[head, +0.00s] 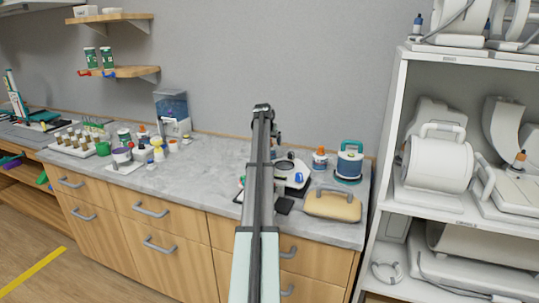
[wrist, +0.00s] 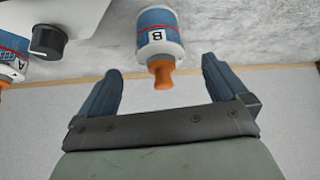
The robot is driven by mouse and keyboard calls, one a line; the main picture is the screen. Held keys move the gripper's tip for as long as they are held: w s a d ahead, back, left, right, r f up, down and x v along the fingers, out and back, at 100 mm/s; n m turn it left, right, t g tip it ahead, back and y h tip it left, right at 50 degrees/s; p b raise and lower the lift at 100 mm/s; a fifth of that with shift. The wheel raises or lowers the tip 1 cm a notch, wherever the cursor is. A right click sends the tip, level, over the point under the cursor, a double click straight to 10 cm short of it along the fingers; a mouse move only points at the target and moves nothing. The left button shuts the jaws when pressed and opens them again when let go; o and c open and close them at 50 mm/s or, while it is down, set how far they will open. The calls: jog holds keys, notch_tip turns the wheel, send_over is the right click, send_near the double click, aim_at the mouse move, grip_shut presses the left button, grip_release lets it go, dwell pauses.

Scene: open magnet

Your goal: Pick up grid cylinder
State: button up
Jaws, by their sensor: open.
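No object is plainly marked as the grid cylinder. The nearest cylinder is a small white-and-blue bottle (wrist: 157,32) with a red line, a "B" label and an orange tip. In the wrist view it shows between the fingers of my gripper (wrist: 160,66), toward their tips. The gripper is open, and I see no finger touching the bottle. A similar bottle marked "A" (wrist: 12,66) is cut off at the left edge. In the head view, an orange-capped bottle (head: 320,160) stands on the counter right of my arm; its letter is too small to read. My arm mostly hides the gripper there.
A white device with a dark knob (wrist: 47,41) is near bottle B. The wall is close behind. White shelves rise at right.

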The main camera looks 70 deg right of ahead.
jog(key=shift+x, duration=3.85)
jog(key=shift+d+r, duration=0.1)
jog(key=shift+d, duration=0.05)
jog(key=c, duration=1.2)
jog(key=shift+c, duration=0.4)
jog(key=shift+r, duration=0.15)
